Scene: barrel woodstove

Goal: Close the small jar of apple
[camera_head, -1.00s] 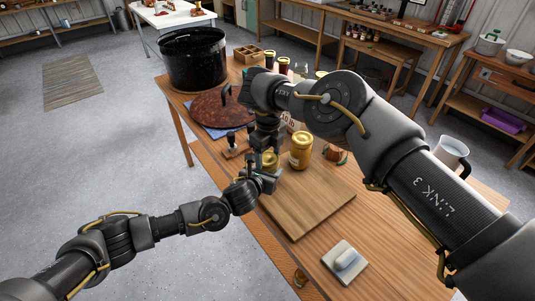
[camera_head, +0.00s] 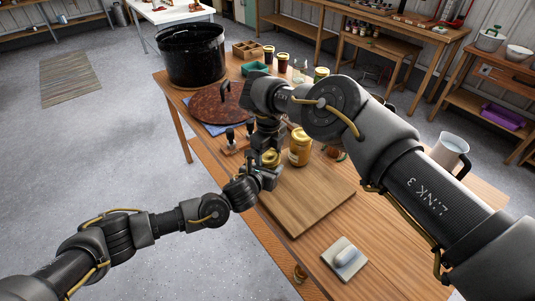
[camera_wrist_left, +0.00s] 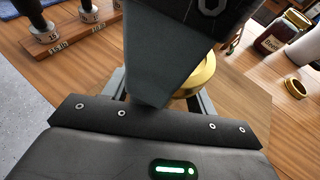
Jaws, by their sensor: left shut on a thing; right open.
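The small jar (camera_head: 271,157) shows in the head view as a bit of gold on the cutting board (camera_head: 306,205), mostly hidden by my grippers. In the left wrist view its round gold lid (camera_wrist_left: 203,76) shows at the right edge of a dark block of my right gripper. My left gripper (camera_head: 268,176) is shut on the small jar, low at the board's left edge. My right gripper (camera_head: 265,154) is open, pointing down directly above or beside the lid; whether it touches the lid is hidden. A larger gold-lidded jar (camera_head: 300,147) stands just right of them.
A dark pot (camera_head: 193,55) and a brown round slab (camera_head: 220,103) lie farther back. The board's front is bare.

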